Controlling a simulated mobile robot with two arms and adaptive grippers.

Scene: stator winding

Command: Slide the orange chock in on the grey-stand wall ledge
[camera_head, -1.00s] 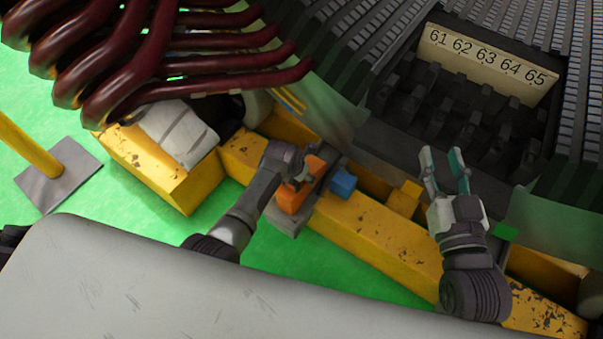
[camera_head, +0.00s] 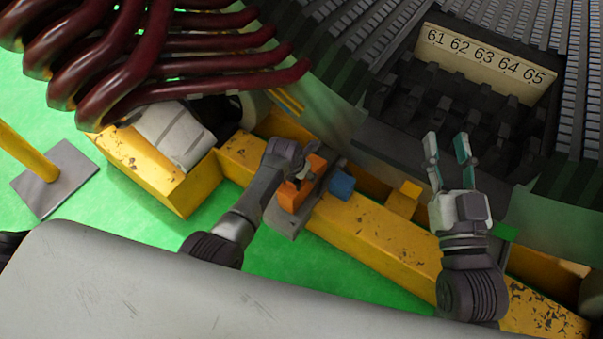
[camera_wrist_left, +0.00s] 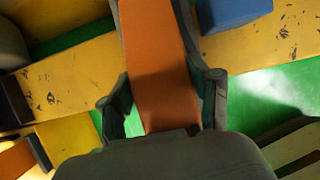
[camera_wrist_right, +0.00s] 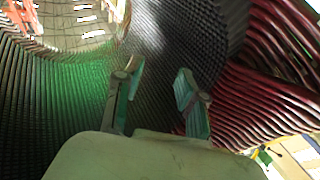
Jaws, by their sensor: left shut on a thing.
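The orange chock (camera_head: 296,197) is between the fingers of my left gripper (camera_head: 300,176), which is shut on it. In the left wrist view the orange chock (camera_wrist_left: 158,75) runs lengthwise between the two fingers (camera_wrist_left: 165,105). The grey stand (camera_head: 283,222) shows beside and below the chock, on the yellow beam. Whether the chock touches the stand's wall ledge is hidden by the gripper.
Dark red coil bars (camera_head: 150,65) hang at the upper left. The slotted stator (camera_head: 450,110) rises behind. Green floor shows in front.

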